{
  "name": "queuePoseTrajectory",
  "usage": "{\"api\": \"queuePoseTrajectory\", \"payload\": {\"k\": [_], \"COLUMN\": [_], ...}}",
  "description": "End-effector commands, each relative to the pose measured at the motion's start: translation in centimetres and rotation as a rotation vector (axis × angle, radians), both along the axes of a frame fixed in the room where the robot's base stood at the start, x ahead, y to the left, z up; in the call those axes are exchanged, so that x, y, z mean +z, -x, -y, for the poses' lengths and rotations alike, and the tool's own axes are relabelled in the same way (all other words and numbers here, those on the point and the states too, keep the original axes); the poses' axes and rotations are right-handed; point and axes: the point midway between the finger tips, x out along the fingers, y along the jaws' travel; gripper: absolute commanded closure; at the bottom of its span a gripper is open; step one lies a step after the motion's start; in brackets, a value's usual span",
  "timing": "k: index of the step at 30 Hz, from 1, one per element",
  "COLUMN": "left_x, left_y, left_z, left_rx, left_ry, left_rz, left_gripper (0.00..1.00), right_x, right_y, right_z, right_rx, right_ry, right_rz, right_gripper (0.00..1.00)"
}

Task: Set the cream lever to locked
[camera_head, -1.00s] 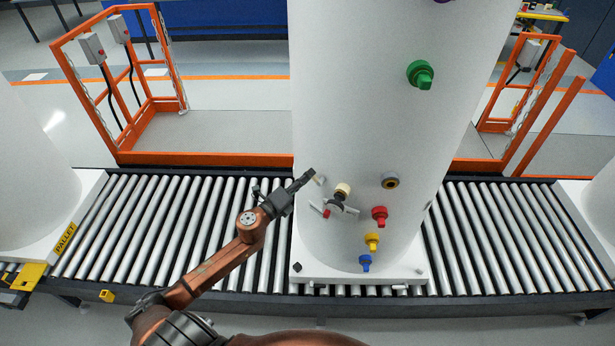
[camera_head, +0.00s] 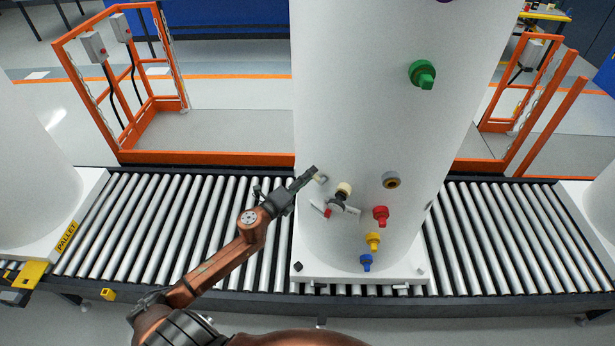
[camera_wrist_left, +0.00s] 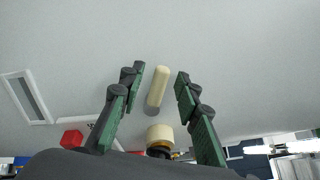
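The cream lever (camera_wrist_left: 157,88) is a short rounded bar on the white tank (camera_head: 385,130). In the left wrist view it stands between the two fingers of my left gripper (camera_wrist_left: 159,82), with a gap on each side. In the head view a small cream end of the lever (camera_head: 321,179) shows just beyond the tips of my left gripper (camera_head: 313,172), which partly hides it. The gripper is open and close to the tank wall. A separate round cream knob (camera_head: 343,189) is right of the lever; it also shows below it in the wrist view (camera_wrist_left: 159,133). My right gripper is out of view.
A roller conveyor (camera_head: 500,240) runs underneath. An orange frame (camera_head: 205,159) stands behind it. A framed plate (camera_wrist_left: 27,98) is on the tank wall.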

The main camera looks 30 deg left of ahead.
Motion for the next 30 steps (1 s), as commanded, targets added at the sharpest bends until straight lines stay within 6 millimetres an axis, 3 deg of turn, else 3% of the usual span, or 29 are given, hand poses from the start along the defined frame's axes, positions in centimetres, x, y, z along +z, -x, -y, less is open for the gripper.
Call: {"api": "queuePoseTrajectory", "payload": {"k": [7,21,30], "left_x": [-0.1,-0.1,0.0], "left_y": [1.5,10.2,12.0], "left_z": [-0.2,-1.2,-1.4], "left_rx": [0.000,0.002,0.000], "left_ry": [0.001,0.001,0.000], "left_rz": [-0.001,-0.002,0.000], "left_gripper": [0.70,0.70,0.70], "right_x": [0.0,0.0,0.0], "right_y": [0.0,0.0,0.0], "right_z": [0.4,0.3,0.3], "right_rx": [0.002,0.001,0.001], "right_ry": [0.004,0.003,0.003], "right_rz": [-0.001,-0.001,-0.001], "right_gripper": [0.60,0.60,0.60]}}
